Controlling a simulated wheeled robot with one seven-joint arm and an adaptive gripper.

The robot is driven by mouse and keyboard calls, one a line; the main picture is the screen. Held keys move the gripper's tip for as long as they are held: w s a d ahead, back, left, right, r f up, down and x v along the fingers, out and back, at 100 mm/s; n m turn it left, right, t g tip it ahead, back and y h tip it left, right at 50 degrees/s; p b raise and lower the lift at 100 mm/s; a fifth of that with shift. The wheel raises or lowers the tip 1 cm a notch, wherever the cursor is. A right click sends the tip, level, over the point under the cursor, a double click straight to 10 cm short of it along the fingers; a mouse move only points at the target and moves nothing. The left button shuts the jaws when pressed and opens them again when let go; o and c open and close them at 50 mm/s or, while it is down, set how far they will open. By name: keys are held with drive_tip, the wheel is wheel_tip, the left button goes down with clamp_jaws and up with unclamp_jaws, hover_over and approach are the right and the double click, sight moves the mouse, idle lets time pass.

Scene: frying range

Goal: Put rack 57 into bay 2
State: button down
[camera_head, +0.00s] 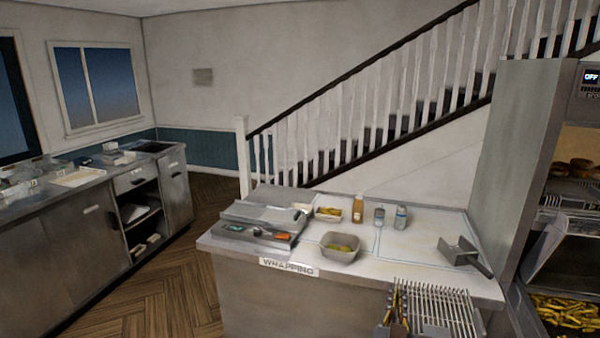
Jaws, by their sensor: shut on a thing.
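A wire rack (450,308) with pale parallel bars shows at the bottom of the head view, overlapping the front edge of the wrapping counter. I cannot read a number on it. Grey parts of my gripper (412,331) show at the bottom edge, against the rack's lower left. My gripper is shut on the rack; its grip is mostly cut off by the frame. Yellow and dark narrow pieces show along the rack's left side, too small to make out. I see no bay marked 2. A steel cabinet at the right has wire racks (575,192) on a shelf.
The wrapping counter (400,262) holds a wrapping machine (262,222), a grey bowl (341,246), bottles (358,209) and a metal scoop (464,252). Fries (566,311) lie in the cabinet at lower right. Wooden floor (190,265) is clear between the counters.

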drive_tip(key=w+a+r+n+y, duration=0.2)
drive_tip(key=a, duration=0.1)
drive_tip(key=w+a+f+n+y, duration=0.1)
drive_tip(key=a+f+y, duration=0.1)
drive_tip(key=f, duration=0.6)
drive_tip(key=w+a+f+n+y, duration=0.1)
drive_tip(key=f+y, duration=0.1)
drive_tip(key=f, duration=0.7)
drive_tip(key=s+d+f, duration=0.1)
drive_tip(key=s+f, duration=0.2)
drive_tip(key=f, duration=0.5)
drive_tip(key=s+d+f, duration=0.1)
drive_tip(key=s+f, duration=0.3)
drive_tip(key=f, duration=0.4)
drive_tip(key=shift+s+f+t, duration=0.15)
drive_tip(key=shift+s+t, duration=0.05)
drive_tip(key=shift+t, duration=0.2)
